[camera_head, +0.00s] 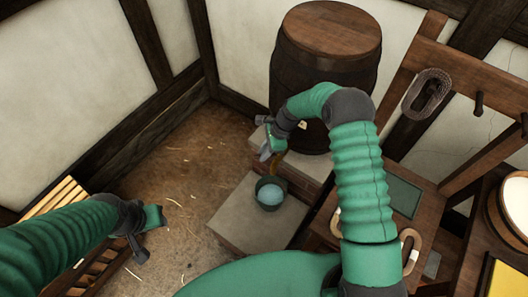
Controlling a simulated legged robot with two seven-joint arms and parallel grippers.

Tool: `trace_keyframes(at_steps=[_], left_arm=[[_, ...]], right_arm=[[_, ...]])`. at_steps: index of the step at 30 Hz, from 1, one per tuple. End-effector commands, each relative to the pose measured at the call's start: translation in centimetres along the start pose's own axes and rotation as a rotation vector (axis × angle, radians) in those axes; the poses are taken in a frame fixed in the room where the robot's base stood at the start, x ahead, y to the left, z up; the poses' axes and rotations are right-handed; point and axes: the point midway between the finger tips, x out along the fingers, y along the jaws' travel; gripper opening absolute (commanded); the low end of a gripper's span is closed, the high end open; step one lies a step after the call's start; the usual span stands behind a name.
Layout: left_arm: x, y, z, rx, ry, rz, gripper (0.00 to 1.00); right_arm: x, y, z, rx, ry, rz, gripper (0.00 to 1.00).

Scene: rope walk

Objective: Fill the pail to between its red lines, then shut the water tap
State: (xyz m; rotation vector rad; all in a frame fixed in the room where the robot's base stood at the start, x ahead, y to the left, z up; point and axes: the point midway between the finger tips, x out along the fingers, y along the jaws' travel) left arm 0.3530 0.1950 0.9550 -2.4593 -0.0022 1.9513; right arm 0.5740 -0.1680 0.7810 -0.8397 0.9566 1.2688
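The pail (259,186), small, dark and round, stands upright on a pale stone slab in front of the barrel. Light blue water (270,194) shows inside it; its red lines cannot be made out. A thin brownish piece (275,167), seemingly part of the tap, shows just above the pail. My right gripper (268,151) is at the barrel's front by the tap and hides most of it; I cannot tell whether its fingers hold the handle. My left gripper (153,236) is low at the left, away from the pail, with its fingers apart and empty.
The dark wooden barrel (325,65) stands on a stone step in the corner. The pale slab (238,222) has bare room around the pail. A wooden frame with a hanging rope coil (427,93) is at right.

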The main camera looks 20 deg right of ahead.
Motion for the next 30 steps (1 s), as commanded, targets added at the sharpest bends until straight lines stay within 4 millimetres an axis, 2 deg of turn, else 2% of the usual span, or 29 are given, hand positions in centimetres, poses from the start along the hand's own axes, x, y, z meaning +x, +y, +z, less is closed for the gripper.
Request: trace_keyframes(at_steps=[3, 30], left_arm=[[0.00, 0.00, 0.00, 0.000, 0.000, 0.000, 0.36], [-0.02, -0.01, 0.00, 0.000, 0.000, 0.000, 0.36]], right_arm=[[-0.05, -0.13, 0.00, -0.001, 0.001, -0.004, 0.00], [-0.18, -0.30, 0.32, -0.002, -0.003, -0.009, 0.00]])
